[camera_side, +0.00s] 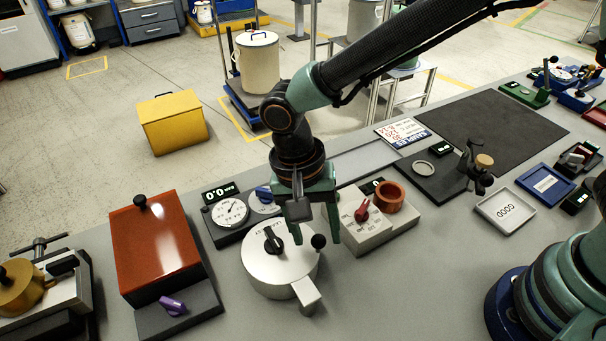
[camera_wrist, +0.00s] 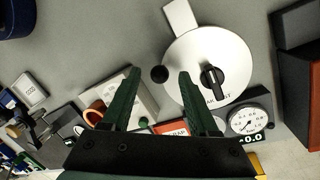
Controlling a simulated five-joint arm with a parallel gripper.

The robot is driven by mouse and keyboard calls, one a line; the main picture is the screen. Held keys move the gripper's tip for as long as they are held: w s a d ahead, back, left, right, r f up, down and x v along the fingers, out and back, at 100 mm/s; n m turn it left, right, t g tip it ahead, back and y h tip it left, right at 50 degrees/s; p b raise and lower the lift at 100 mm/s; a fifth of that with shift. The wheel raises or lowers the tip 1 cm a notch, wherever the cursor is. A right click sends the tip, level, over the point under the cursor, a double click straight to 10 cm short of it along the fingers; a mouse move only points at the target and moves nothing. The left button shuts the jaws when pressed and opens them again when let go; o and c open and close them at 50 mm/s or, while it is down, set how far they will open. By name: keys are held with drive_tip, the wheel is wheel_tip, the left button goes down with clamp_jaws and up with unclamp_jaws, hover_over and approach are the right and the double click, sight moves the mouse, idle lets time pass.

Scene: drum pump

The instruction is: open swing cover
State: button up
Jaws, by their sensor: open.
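The swing cover appears to be the pale round lid (camera_side: 278,268) on a low drum-like unit, with a black pointer knob (camera_side: 273,240) on top and a flat spout-like tab (camera_side: 306,291) at its front. In the wrist view the lid (camera_wrist: 207,52) fills the upper right. A black ball knob (camera_side: 318,241) sits at the lid's edge. My gripper (camera_side: 315,236) is open above that edge, fingers pointing down. In the wrist view the ball (camera_wrist: 159,74) appears between the fingertips, with clear space on both sides. Whether the fingertips reach its height I cannot tell.
A grey block with a red knob (camera_side: 362,211) and copper ring (camera_side: 390,196) stands close right of my gripper. A dial unit (camera_side: 231,212) stands behind the lid. A red-lidded box (camera_side: 154,240) stands left. The bench front right of the lid is clear.

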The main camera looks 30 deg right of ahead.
drive_tip(key=shift+f, duration=0.5)
clamp_jaws()
idle(1.2)
